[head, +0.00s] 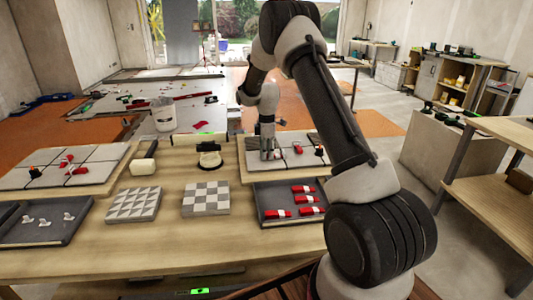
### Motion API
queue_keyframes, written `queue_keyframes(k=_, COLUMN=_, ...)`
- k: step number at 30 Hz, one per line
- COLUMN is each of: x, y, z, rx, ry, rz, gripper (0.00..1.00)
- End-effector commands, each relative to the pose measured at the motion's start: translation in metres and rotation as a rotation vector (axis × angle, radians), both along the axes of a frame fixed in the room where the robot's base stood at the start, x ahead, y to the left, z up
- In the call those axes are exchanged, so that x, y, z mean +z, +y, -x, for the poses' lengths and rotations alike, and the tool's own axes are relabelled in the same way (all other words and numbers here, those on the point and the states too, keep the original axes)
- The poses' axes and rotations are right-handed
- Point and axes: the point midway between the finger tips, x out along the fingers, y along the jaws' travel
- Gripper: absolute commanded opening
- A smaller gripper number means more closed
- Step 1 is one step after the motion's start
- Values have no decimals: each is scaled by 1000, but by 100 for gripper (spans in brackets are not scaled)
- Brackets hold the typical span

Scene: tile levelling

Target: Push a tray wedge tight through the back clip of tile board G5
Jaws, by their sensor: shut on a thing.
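A tile board (248,171) with grey tiles lies on the right part of the workbench. No label can be read, so I cannot tell whether it is G5. Small red and white pieces (298,149) sit on its seams. My gripper (267,153) points down over the board's left part, its fingertips low at the tiles. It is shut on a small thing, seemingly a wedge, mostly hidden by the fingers. The back clip cannot be made out behind the gripper. A dark tray (262,191) in front of the board holds several red wedges with pale ends (304,188).
A second tile board (20,178) with red and black pieces lies at left, with another dark tray (40,235) of pale pieces before it. Two patterned tile samples (133,204) (206,198), a cream block (143,167) and a black round item (209,158) stand between. The bench front is clear.

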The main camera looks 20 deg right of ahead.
Motion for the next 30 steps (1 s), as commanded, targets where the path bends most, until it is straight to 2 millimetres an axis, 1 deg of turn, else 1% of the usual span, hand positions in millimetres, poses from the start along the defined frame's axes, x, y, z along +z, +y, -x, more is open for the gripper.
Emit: queue_keyframes(k=30, x=0, y=-13, z=4, rx=0, ry=0, rz=0, gripper=8)
